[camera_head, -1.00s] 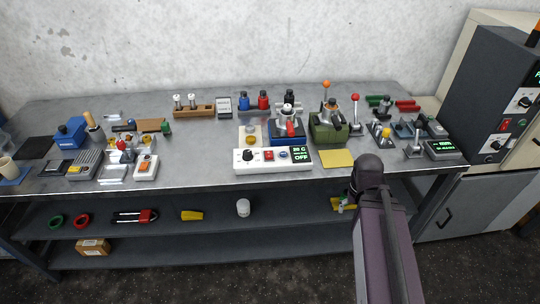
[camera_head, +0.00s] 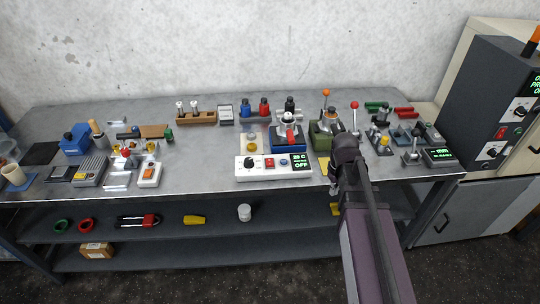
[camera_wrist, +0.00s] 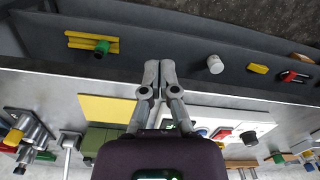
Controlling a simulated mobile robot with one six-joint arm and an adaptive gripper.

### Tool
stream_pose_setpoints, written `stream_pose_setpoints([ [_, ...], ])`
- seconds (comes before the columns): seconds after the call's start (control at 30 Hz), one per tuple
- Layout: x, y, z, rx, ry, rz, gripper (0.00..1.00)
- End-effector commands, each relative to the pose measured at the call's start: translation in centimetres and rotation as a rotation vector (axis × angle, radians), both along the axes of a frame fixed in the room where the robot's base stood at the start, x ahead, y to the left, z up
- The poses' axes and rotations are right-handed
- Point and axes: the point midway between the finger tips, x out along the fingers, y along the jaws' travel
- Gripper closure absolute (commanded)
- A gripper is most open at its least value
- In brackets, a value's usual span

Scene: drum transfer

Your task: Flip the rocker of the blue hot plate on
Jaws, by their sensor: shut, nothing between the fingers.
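The blue hot plate (camera_head: 299,140) stands on the bench with a dark and white vessel on it. Directly in front of it is a white control panel (camera_head: 246,175) with a black knob, a red rocker (camera_head: 269,163), a blue button and a green display reading OFF. In the wrist view, the panel (camera_wrist: 235,115) lies to the right of my gripper (camera_wrist: 152,68), and the red rocker (camera_wrist: 222,133) shows on it. My gripper is shut and empty, apart from the panel, near the bench's front edge. In the head view my arm mostly hides it.
A yellow pad (camera_wrist: 104,108) lies beside the panel, near my gripper. A green device (camera_head: 322,141) with an orange-tipped lever stands right of the hot plate. A lower shelf (camera_head: 290,224) holds loose items. Bare bench (camera_head: 200,165) lies left of the panel.

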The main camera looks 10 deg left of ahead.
Motion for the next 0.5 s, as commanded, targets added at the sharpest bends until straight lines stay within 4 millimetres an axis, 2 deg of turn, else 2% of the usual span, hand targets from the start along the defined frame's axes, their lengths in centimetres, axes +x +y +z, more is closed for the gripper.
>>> stream_pose_setpoints([
  [0.03,1.8,1.3,1.3,0.002,0.005,0.072,1.00],
  [0.1,3.3,2.8,2.1,0.007,0.012,0.172,1.00],
  [0.27,6.4,6.4,4.0,0.018,0.031,0.402,1.00],
  [0.5,10.6,12.5,6.8,0.038,0.058,0.745,1.00],
])
